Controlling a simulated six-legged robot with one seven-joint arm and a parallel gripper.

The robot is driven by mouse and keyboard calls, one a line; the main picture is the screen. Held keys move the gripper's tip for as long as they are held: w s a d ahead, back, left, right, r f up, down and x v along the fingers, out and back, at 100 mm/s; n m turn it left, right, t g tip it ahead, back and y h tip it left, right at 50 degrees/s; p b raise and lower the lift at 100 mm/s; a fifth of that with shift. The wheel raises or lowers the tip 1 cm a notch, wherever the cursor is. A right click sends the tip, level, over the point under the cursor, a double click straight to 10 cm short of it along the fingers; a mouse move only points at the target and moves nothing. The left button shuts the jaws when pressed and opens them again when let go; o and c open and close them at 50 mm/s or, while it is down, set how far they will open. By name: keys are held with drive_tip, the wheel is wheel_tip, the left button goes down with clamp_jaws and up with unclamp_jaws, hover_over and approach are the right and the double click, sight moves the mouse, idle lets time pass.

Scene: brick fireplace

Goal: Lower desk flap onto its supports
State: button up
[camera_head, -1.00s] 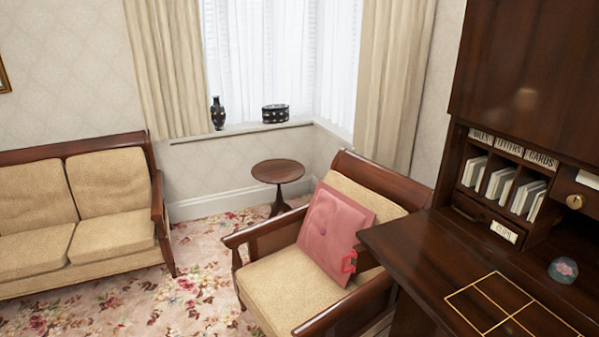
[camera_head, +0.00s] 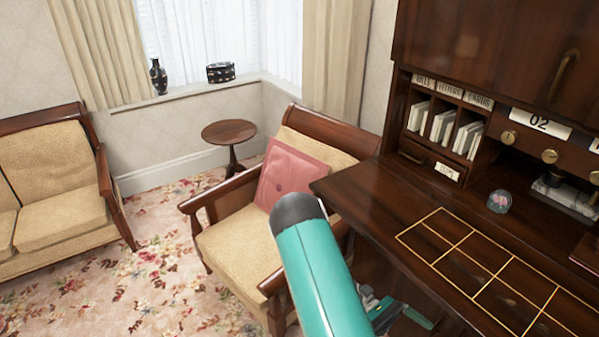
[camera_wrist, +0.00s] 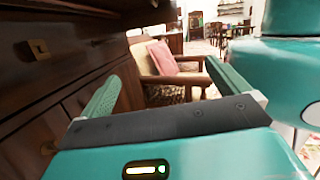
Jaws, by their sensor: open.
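The desk flap (camera_head: 365,208) is a dark wood board with a gold grid, lying about level in front of the desk's pigeonholes in the head view. My gripper (camera_wrist: 165,85) is open and empty in the wrist view, its two green fingers spread. In the head view, my teal arm passes in front of the flap's left edge, and part of my gripper shows low beside the desk, below the flap. In the wrist view, the dark desk front (camera_wrist: 75,65) is left of my gripper. I cannot make out the flap's supports.
An armchair (camera_head: 240,240) with a pink cushion (camera_head: 290,175) stands close left of the desk. A glass paperweight (camera_head: 499,201) sits at the flap's back. A round side table (camera_head: 229,132) and a sofa (camera_head: 60,195) are farther off. Flowered carpet (camera_head: 160,285) lies open between the seats.

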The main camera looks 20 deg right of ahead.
drive_tip(key=w+a+r+m+t+y, duration=0.2)
drive_tip(key=a+r+t+y, duration=0.1)
drive_tip(key=a+r+t, duration=0.8)
drive_tip(key=w+a+r+m+t+y, duration=0.2)
drive_tip(key=a+r+t, duration=0.9)
drive_tip(key=r, duration=0.6)
drive_tip(key=w+t+y, duration=0.1)
drive_tip(key=t, duration=0.1)
drive_tip(key=shift+a+r+m+t+y, duration=0.25)
drive_tip(key=shift+a+m+t+y, duration=0.05)
drive_tip(key=shift+a+m+t, duration=0.1)
drive_tip(key=shift+w, duration=0.15)
